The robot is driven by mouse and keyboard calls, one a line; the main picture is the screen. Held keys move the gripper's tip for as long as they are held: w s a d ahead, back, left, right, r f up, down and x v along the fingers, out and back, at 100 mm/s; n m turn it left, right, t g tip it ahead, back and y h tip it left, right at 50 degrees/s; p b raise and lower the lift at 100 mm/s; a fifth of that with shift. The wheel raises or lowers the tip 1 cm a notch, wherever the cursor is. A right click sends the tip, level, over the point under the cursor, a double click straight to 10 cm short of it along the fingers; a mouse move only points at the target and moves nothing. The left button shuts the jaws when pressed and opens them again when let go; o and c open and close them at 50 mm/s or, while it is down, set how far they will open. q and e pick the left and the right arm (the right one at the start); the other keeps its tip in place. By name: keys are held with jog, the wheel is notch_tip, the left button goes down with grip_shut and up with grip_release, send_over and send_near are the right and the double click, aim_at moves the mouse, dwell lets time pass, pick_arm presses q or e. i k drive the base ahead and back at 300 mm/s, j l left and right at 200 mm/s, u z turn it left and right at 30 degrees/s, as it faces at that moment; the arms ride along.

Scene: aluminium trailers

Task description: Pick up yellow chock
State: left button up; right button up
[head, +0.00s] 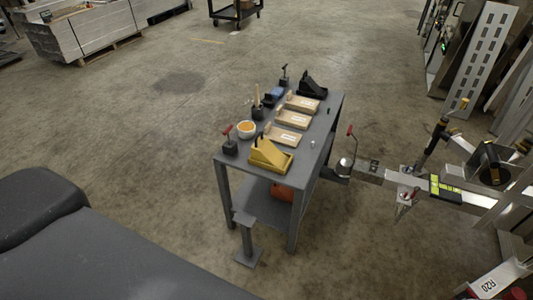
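The yellow chock (270,154) is a wedge shape. It sits on the near end of a grey metal table (321,135), close to its front edge. Neither of my grippers is in the head view. Nothing touches the chock from above, and its visible side is unobstructed.
A trailer tongue (402,177) stands right of the table. A grey post (246,240) stands in front.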

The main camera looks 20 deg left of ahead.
aim_at(262, 150)
jog(key=i+j+u, duration=0.15)
jog(key=i, duration=0.6)
jog(key=i+j+u, duration=0.1)
jog(key=i, duration=0.65)
